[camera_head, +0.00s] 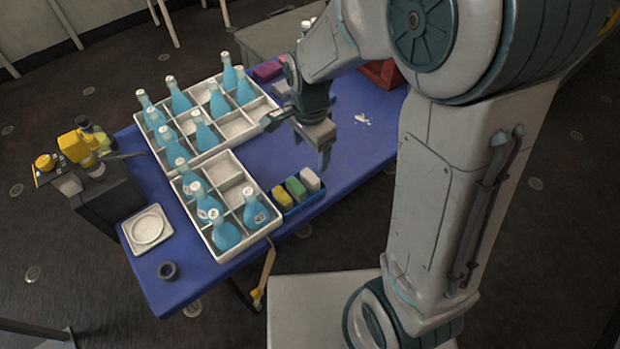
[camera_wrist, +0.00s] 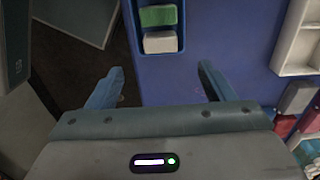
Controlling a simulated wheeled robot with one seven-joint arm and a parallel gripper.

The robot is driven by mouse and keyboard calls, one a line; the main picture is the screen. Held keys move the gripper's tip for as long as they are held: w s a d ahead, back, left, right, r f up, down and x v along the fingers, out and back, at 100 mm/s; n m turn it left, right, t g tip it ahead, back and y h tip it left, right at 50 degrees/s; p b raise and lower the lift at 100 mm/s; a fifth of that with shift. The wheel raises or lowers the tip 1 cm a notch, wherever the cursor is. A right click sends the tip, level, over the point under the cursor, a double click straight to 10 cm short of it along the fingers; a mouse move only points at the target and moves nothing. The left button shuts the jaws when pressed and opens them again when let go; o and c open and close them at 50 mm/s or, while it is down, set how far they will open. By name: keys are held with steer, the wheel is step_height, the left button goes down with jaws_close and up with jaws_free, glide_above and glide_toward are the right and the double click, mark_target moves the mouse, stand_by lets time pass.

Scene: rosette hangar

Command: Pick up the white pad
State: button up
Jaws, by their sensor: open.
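The white pad (camera_head: 310,179) is the rightmost of three pads in a small blue tray (camera_head: 304,203) near the table's front edge, beside a yellow pad (camera_head: 282,197) and a green pad (camera_head: 296,188). My gripper (camera_head: 297,143) is open and empty above the table, behind the tray. In the wrist view, the white pad (camera_wrist: 160,42) lies ahead of my gripper (camera_wrist: 161,72), roughly centred between the fingers and apart from them. The green pad (camera_wrist: 158,15) is just beyond it.
Two white divided crates (camera_head: 240,139) with blue bottles stand on the blue table (camera_head: 350,140), left of the tray. A white plate (camera_head: 149,229) and dark cup (camera_head: 168,271) are at the left. A red bin (camera_head: 385,75) stands behind. Open table lies right of the crates.

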mark_target(310, 175)
step_height(310, 175, down, 10)
steer(key=shift+f, duration=0.1)
stand_by(0.4)
steer(key=c, duration=1.1)
steer(key=shift+w, duration=0.1)
steer(key=shift+r, duration=0.65)
steer(key=r, duration=0.1)
steer(key=d+r, duration=0.1)
steer(key=r, duration=0.1)
steer(key=shift+r, duration=0.25)
steer(key=s+d+r, duration=0.1)
steer(key=d+r, duration=0.1)
steer(key=d, duration=0.1)
steer(key=s+d+r, duration=0.2)
steer(key=d, duration=0.1)
steer(key=s+d+r, duration=0.2)
steer(key=d, duration=0.1)
steer(key=shift+s+d+r, duration=0.2)
steer(key=shift+d, duration=0.1)
